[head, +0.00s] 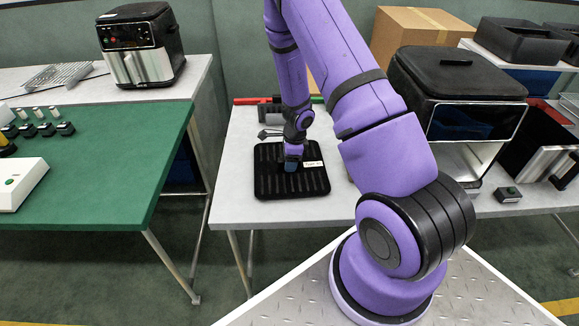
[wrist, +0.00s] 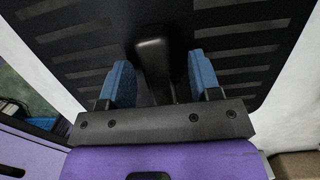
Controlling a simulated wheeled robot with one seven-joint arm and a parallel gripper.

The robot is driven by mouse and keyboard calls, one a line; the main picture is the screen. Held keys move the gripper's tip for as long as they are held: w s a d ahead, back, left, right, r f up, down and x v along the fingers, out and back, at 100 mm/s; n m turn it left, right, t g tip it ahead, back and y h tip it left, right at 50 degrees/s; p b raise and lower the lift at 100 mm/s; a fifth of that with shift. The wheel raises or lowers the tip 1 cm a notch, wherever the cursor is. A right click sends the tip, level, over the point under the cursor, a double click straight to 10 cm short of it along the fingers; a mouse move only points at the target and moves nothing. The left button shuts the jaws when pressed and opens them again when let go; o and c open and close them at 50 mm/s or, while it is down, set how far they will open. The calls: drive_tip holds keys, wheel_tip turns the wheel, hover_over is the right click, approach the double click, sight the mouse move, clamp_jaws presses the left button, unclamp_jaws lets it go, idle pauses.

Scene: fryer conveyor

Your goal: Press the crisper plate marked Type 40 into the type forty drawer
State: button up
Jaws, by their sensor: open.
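A black slotted crisper plate (head: 265,184) lies flat on the grey table in the head view. A small white label (head: 313,165) sits near its right edge; its print is too small to read surely. My gripper (head: 292,163) is over the middle of the plate. In the wrist view, its blue fingertips (wrist: 159,82) are apart, one on each side of the black knob (wrist: 153,60) rising from the plate (wrist: 80,35). No gap shows clearly between plate and table. A black-topped fryer (head: 458,75) with an open front stands right of the plate.
A black drawer with a steel front (head: 548,160) lies at the far right, with a small dark block (head: 507,194) in front. Red and green bars (head: 250,101) and dark tools lie behind the plate. A cardboard box (head: 415,30) stands behind. A green table (head: 100,160) is at left, across a gap.

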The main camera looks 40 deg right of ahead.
clamp_jaws()
idle(0.3)
